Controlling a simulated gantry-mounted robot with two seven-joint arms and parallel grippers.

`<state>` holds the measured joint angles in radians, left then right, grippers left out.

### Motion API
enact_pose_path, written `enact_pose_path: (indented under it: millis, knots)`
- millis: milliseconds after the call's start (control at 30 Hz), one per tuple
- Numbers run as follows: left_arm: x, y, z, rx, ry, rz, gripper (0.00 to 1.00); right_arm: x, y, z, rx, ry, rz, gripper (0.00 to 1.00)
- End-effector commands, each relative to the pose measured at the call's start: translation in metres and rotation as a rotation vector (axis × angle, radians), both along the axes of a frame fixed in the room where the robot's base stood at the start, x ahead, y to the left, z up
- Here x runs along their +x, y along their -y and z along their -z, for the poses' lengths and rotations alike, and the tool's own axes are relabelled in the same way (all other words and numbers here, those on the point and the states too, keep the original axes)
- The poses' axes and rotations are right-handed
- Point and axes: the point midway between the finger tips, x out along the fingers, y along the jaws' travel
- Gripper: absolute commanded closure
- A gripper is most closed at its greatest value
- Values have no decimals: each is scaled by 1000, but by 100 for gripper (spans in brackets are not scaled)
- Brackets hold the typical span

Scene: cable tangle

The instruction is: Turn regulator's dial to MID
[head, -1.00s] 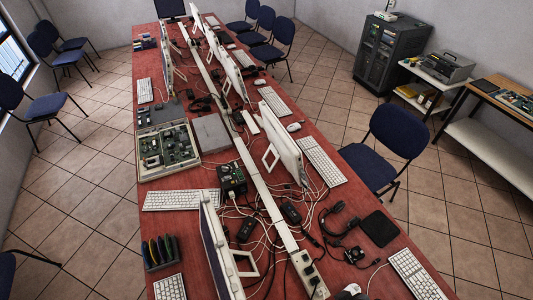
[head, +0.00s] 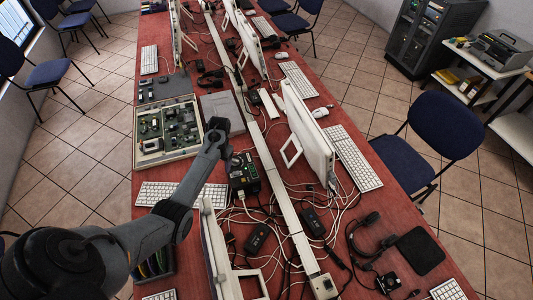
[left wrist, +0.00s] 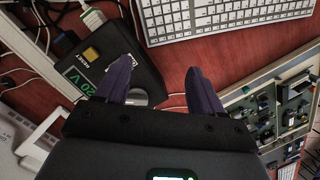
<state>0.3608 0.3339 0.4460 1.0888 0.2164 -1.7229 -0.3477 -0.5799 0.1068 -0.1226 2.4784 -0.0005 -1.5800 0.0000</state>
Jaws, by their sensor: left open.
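The regulator (head: 243,178) is a black box on the red table, among cables, in the head view. In the left wrist view the regulator (left wrist: 95,50) shows a yellow button marked RESET and green "20 V" lettering. A rounded grey part that looks like its dial (left wrist: 140,97) shows by the left-hand finger, partly hidden; its setting cannot be read. My left gripper (left wrist: 160,80) is open, its two dark purple fingers apart and nothing between their tips. My right gripper is not in view.
A white keyboard (head: 182,194) lies left of the regulator. An open case of circuit boards (head: 167,130) and a grey box (head: 222,106) lie beyond it. A white cable rail (head: 268,165) runs along the table's middle, with loose cables and standing monitors nearby.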

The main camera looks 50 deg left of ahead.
Motion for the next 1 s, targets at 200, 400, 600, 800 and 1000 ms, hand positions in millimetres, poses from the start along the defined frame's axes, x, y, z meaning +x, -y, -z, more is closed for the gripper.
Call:
enact_pose_path:
  millis: [200,400,600,800,1000]
  knots:
    - [56,-17,-37,3,134,-32,32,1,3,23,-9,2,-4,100]
    - [77,-18,-51,4,182,-32,32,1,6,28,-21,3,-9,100]
    - [77,-17,-29,4,181,-31,32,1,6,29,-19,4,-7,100]
    - [77,-17,5,3,182,-32,32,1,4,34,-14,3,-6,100]
    - [77,-18,33,5,183,-32,32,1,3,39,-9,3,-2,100]
